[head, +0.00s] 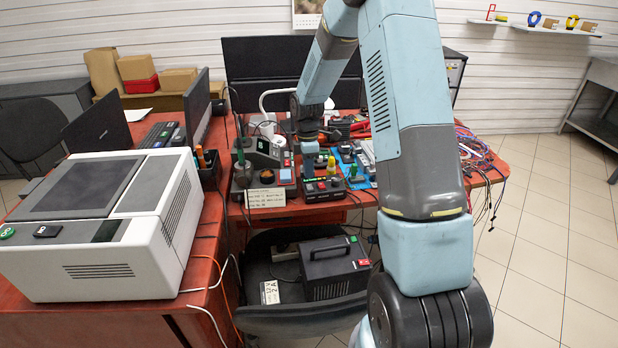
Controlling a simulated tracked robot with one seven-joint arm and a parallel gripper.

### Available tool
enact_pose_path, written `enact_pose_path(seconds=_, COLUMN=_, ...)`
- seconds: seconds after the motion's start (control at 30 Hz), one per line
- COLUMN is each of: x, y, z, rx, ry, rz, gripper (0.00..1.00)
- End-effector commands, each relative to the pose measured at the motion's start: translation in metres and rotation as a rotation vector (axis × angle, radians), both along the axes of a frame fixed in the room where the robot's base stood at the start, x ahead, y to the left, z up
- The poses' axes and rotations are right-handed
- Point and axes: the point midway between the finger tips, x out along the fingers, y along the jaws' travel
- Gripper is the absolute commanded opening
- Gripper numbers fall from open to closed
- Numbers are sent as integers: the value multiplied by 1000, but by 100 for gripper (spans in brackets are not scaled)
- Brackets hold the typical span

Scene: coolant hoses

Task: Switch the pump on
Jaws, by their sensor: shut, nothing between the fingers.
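No unit is readably marked as the pump. A small dark control box (324,190) with red buttons and a small green display sits at the front edge of the red table. A black box (335,262) with a top handle and a small red switch on its right side rests on the chair below. My gripper (310,172) is small in view, pointing down just above or behind the control box. It is shut and holds nothing. I cannot tell whether its tips touch the box. Whether any switch is on is too small to tell.
A grey station with dials (262,160) stands left of my gripper, with a paper label (266,198) in front. Yellow and green upright pieces stand close by. Tangled cables (478,155) hang at the table's right. A large white machine (105,225) fills the left. Floor at right is clear.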

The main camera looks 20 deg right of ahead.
Motion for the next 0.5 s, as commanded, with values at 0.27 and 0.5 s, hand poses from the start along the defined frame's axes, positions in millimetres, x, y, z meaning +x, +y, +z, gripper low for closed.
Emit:
enact_pose_path(seconds=0.27, x=7, y=-1, z=57, rx=1, ry=-3, rz=0, gripper=0)
enact_pose_path(seconds=0.5, x=11, y=-1, z=93, rx=0, ry=-2, rz=1, gripper=0)
